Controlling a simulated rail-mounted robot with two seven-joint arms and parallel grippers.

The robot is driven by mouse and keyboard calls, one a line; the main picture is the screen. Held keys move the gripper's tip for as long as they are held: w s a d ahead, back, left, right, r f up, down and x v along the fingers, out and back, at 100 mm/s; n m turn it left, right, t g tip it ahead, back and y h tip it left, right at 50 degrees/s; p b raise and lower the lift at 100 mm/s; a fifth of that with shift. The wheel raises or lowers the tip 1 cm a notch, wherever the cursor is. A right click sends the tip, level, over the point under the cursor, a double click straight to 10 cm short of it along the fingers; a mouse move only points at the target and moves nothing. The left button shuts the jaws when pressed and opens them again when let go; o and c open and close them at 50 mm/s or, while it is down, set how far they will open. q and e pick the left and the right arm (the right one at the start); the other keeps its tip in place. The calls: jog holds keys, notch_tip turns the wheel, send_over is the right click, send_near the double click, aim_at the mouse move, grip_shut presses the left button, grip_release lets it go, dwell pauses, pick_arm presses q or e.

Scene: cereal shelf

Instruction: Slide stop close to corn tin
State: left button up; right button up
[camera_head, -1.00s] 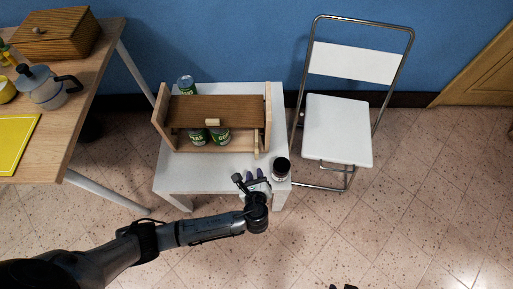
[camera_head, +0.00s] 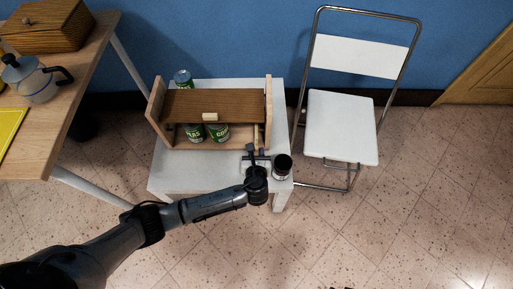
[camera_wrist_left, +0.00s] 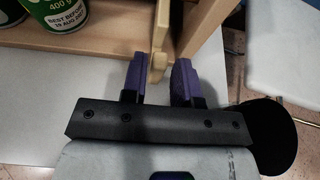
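A wooden shelf unit (camera_head: 215,105) on the white table holds two green tins side by side, a left tin (camera_head: 194,132) and a right tin (camera_head: 218,132). Their labels are too small to read surely, so I cannot tell which is corn. A green tin (camera_wrist_left: 62,17) shows its lower part in the left wrist view. The wooden stop (camera_wrist_left: 158,62) is a narrow upright piece right of the tins, a gap away. My left gripper (camera_wrist_left: 160,82) is open, its purple fingers either side of the stop's front end; contact is unclear. It also shows in the head view (camera_head: 257,157).
Another tin (camera_head: 183,77) stands at the shelf's back left. The white table (camera_head: 175,178) is clear at front left. A white folding chair (camera_head: 340,125) stands to the right.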

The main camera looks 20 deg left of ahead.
aim_at(257, 135)
pick_arm(q)
jog(key=b+x, duration=0.1)
jog(key=x, duration=0.3)
jog(key=shift+b, duration=0.35)
jog(key=shift+w+a, duration=0.15)
jog(key=shift+w, duration=0.05)
jog(key=shift+c, duration=0.4)
grip_shut()
